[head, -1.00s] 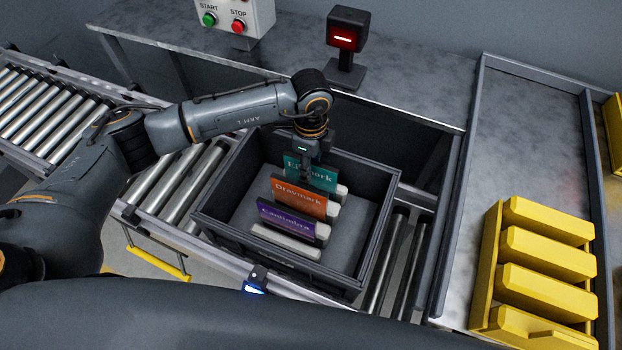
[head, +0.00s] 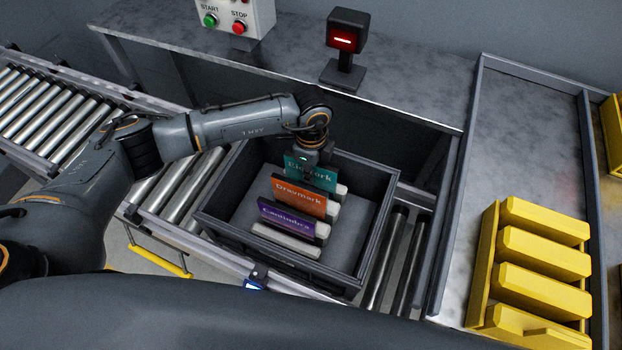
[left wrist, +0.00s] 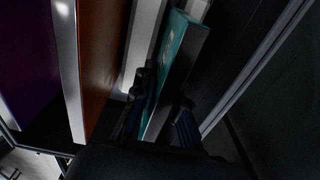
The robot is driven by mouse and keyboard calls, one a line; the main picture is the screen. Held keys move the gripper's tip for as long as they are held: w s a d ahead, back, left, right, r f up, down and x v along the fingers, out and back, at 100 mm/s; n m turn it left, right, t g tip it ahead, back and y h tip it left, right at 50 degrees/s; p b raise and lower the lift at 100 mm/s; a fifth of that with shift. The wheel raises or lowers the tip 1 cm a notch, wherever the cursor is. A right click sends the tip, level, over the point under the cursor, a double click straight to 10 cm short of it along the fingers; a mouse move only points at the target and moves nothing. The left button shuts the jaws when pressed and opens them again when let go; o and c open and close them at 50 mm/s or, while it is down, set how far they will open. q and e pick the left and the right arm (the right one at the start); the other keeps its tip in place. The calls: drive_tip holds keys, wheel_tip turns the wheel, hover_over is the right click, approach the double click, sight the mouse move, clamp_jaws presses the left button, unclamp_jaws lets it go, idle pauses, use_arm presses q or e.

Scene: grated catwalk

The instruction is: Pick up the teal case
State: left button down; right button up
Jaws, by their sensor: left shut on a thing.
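The teal case (head: 311,173) stands upright at the back of the row in the dark grey crate (head: 222,234). My left gripper (head: 310,160) reaches down over the crate and is shut on the teal case near its top edge. In the left wrist view the teal case (left wrist: 178,65) stands between the two dark fingers (left wrist: 165,105). The lower part of the teal case is hidden behind the orange case in the head view. My right gripper does not show.
An orange case (head: 299,198) and a purple case (head: 286,220) stand in front of the teal one, with pale dividers between. The crate sits on a roller conveyor (head: 195,188). A red-lit scanner (head: 346,40) stands behind; yellow blocks (head: 540,255) lie at the right.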

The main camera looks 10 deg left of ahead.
use_arm(q)
wheel_tip(320, 180, up, 9)
drive_tip(key=shift+r+b, duration=0.1)
drive_tip(key=shift+b, duration=1)
drive_tip(key=shift+r, duration=0.45)
